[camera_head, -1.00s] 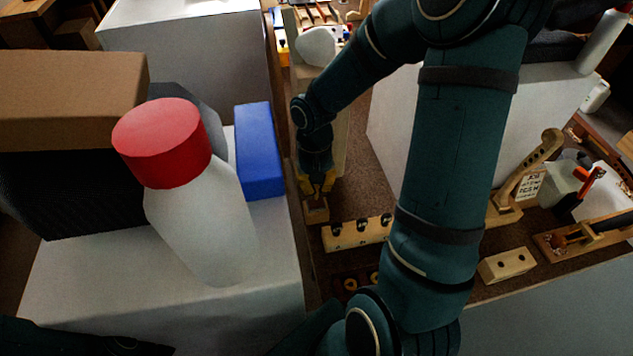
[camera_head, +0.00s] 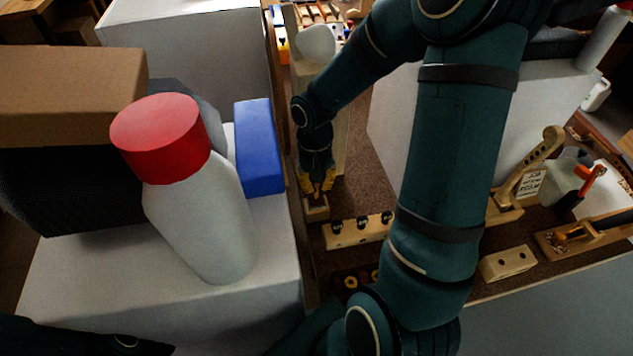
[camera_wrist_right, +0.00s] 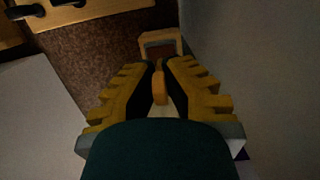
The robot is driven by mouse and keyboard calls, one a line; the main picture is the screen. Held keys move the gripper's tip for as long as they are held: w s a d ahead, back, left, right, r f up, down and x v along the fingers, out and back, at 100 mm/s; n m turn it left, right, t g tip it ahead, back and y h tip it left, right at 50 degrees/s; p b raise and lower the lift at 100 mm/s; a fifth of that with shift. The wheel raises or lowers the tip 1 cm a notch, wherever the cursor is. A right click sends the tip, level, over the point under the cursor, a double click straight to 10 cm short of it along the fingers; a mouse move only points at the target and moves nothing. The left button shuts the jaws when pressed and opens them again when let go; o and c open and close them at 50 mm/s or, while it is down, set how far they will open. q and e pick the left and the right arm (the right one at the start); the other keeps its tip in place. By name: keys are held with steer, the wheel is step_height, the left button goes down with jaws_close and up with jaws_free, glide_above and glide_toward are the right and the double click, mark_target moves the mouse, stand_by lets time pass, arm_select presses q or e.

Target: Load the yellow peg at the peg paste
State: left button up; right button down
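My right gripper (camera_head: 318,187) points down just above a small wooden box with a dark brown inside, which looks like the peg paste (camera_head: 316,213). In the right wrist view the gripper (camera_wrist_right: 168,72) has its yellow ridged fingers closed around a slim yellow-orange peg (camera_wrist_right: 160,88). The box's rim (camera_wrist_right: 162,34) shows just past the fingertips there. I cannot tell whether the peg's tip touches the paste. My left gripper is out of view.
A wooden rack (camera_head: 345,236) with several dark-headed pegs stands close to the box. A light block with holes (camera_head: 508,263) lies farther right. A red-capped white bottle (camera_head: 205,215) and a blue box (camera_head: 258,150) stand on the white surface at left.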

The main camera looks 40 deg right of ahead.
steer(key=shift+f+b, duration=0.35)
steer(key=shift+f, duration=0.15)
stand_by(1.2)
steer(key=shift+r+p, duration=2.85)
steer(key=shift+r, duration=0.7)
